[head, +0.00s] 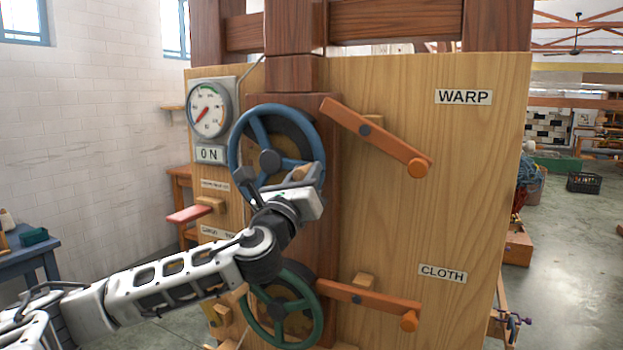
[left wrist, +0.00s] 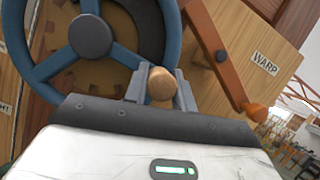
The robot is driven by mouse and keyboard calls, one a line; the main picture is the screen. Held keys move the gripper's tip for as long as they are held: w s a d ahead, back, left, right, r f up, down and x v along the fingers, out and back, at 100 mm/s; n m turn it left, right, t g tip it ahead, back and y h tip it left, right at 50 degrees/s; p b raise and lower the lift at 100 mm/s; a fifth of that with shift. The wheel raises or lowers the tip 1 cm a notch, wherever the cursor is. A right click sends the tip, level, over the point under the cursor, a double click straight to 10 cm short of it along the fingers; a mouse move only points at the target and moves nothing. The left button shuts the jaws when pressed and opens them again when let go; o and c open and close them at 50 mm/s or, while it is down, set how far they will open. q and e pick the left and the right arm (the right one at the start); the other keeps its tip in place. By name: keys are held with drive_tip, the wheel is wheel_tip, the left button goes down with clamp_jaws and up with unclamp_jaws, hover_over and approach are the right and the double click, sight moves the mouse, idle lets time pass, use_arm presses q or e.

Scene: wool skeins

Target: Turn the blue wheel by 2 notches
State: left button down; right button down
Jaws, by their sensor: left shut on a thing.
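The blue wheel (head: 234,160) is mounted upright on the wooden panel, with blue spokes, a dark hub and a toothed wooden disc behind it. My left gripper (head: 309,177) is at the lower right of its rim. In the left wrist view, the blue wheel (left wrist: 90,37) fills the upper left. There the two fingers of my left gripper (left wrist: 162,90) stand on either side of a round wooden knob (left wrist: 160,84) at the rim, shut on it. The gripper hides part of the lower right rim in the head view. My right gripper is not in view.
A green wheel (head: 318,315) sits below, partly behind my left arm. Orange levers stick out by the WARP (head: 463,97) and CLOTH (head: 442,273) labels.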

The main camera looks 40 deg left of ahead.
use_arm(q)
drive_tip(key=shift+r, duration=0.35)
drive_tip(key=c, duration=1.1)
unclamp_jaws()
drive_tip(key=shift+f, duration=0.1)
drive_tip(key=shift+c, duration=0.2)
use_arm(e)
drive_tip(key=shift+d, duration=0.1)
use_arm(q)
drive_tip(key=shift+f, duration=0.15)
drive_tip(key=shift+s+d+f+b, duration=0.25)
drive_tip(key=shift+s+f+b, duration=0.1)
drive_tip(key=shift+s+f, duration=0.1)
drive_tip(key=p+v, duration=0.5)
drive_tip(key=v, duration=0.9)
drive_tip(key=shift+s+d+r, duration=0.15)
drive_tip(key=shift+s+d, duration=0.05)
drive_tip(key=shift+s, duration=0.2)
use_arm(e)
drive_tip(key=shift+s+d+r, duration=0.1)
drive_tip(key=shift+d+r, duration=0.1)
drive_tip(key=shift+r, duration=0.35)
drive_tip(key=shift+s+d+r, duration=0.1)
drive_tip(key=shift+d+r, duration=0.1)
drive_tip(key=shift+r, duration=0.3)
